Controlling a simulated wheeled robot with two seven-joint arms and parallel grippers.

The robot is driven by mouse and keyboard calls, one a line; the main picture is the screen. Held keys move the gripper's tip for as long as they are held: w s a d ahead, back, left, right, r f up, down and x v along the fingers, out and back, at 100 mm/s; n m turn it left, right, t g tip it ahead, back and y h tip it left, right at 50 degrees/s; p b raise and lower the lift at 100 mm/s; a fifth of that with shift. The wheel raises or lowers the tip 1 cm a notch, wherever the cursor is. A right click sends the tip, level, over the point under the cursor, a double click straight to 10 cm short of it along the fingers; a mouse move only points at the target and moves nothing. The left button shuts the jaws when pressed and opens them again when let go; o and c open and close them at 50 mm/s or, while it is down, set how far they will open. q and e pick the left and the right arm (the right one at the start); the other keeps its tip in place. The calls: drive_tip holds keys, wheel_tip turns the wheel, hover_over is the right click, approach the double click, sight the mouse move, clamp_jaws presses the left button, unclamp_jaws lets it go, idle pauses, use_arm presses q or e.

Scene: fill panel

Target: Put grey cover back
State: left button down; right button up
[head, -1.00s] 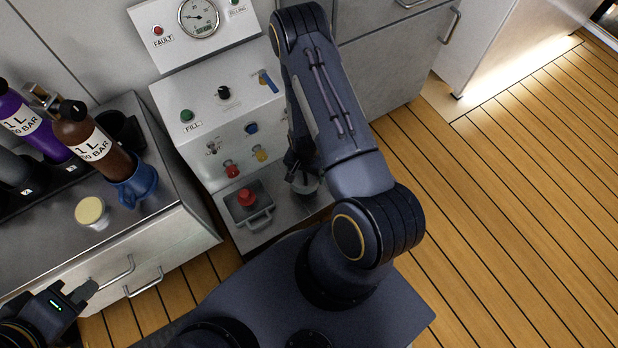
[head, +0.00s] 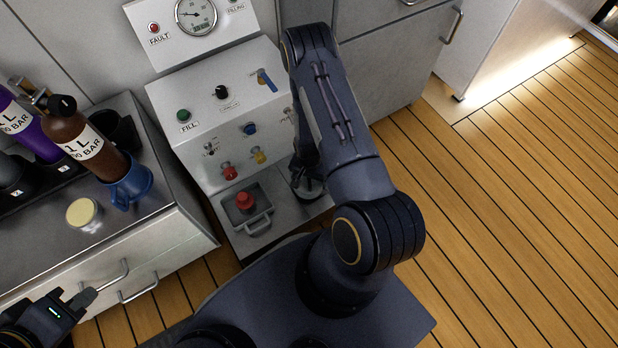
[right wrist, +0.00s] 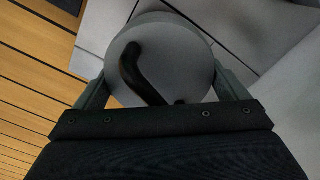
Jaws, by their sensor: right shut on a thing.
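The grey cover (right wrist: 185,62) is a round grey disc with a curved black handle in the right wrist view. My right gripper (right wrist: 165,75) is shut on it, with a finger at each side of the disc. In the head view the cover (head: 308,188) shows partly under my right gripper, low at the right side of the fill panel (head: 215,95). My arm hides part of the panel there, and I cannot tell whether the cover touches it. My left gripper (head: 82,300) is at the lower left, away from the panel; its finger gap is unclear.
A red button (head: 245,202) sits in a recess with a grey handle on the panel's lower part. The wooden floor at right is clear.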

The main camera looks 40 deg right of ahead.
drive_tip(key=shift+f+b, duration=0.3)
drive_tip(key=shift+f, duration=0.1)
drive_tip(key=o, duration=0.8)
drive_tip(key=shift+r, duration=0.25)
wheel_tip(320, 180, up, 13)
drive_tip(key=p, duration=0.5)
drive_tip(key=shift+f+p, duration=0.2)
drive_tip(key=shift+p, duration=0.15)
drive_tip(key=w+a+r+n+t+y, duration=0.1)
drive_tip(key=a+r+n+t, duration=0.15)
drive_tip(key=r, duration=1.05)
drive_tip(key=a+r+n+t+y, duration=0.1)
drive_tip(key=a+r+y, duration=0.15)
drive_tip(key=r, duration=1.15)
drive_tip(key=s+a+r+n, duration=0.2)
drive_tip(key=s+r, duration=0.2)
drive_tip(key=s, duration=0.1)
drive_tip(key=s+a+r+n+t, duration=0.1)
drive_tip(key=s+a+r+n, duration=0.1)
drive_tip(key=s+r, duration=0.2)
drive_tip(key=s+a+r+n+t, duration=0.1)
drive_tip(key=s+a+r+n, duration=0.1)
drive_tip(key=s+r, duration=0.2)
drive_tip(key=shift+s+r+n, duration=0.2)
drive_tip(key=shift+s+n, duration=0.15)
drive_tip(key=shift+s, duration=0.5)
